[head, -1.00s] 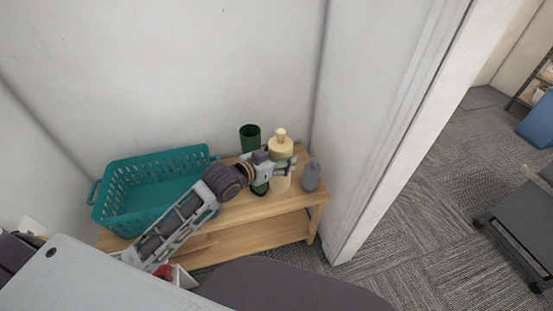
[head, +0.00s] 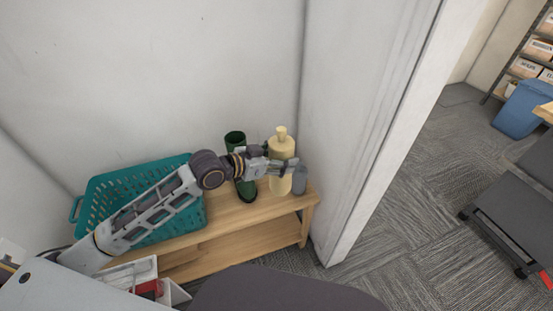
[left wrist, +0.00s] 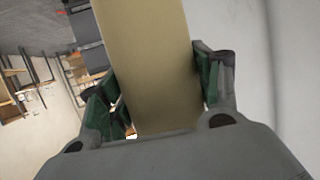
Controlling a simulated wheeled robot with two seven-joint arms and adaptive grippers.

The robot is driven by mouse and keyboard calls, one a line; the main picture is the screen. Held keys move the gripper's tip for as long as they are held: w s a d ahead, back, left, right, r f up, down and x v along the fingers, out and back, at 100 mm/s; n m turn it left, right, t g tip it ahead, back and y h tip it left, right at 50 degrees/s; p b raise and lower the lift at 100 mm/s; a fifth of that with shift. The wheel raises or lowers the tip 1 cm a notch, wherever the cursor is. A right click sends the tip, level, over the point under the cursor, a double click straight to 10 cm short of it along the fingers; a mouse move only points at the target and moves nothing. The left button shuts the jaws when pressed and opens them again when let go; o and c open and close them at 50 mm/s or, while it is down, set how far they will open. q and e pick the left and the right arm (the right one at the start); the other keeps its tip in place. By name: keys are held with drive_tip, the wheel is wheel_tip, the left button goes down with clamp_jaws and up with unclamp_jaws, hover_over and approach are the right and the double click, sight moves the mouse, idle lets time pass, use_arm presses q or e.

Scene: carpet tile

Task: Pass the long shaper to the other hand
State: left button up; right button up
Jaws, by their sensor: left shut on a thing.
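The long shaper (head: 281,147) is pale yellow with a rounded knob on top. It stands upright at the right end of the wooden bench; I cannot tell whether its foot touches the bench top. My left gripper (head: 282,168) comes from the left and is shut on the shaper's body. In the left wrist view the shaper (left wrist: 155,65) runs between the two green-padded fingers, with its ends out of sight. My right gripper is not in view.
A dark green boot (head: 235,139) stands left of the shaper, partly behind my gripper. A grey rounded object (head: 300,181) is close on the right. A teal basket (head: 90,200) sits on the bench's left part. A wall corner (head: 335,225) bounds the bench's right end.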

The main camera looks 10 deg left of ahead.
use_arm(q)
drive_tip(key=d+r+m+g+h, duration=0.3)
drive_tip(key=d+r+m+g, duration=0.3)
drive_tip(key=d, duration=0.1)
drive_tip(key=shift+s+d+r+h, duration=0.2)
drive_tip(key=shift+d+r+h, duration=0.15)
drive_tip(key=shift+h, duration=0.05)
idle(0.8)
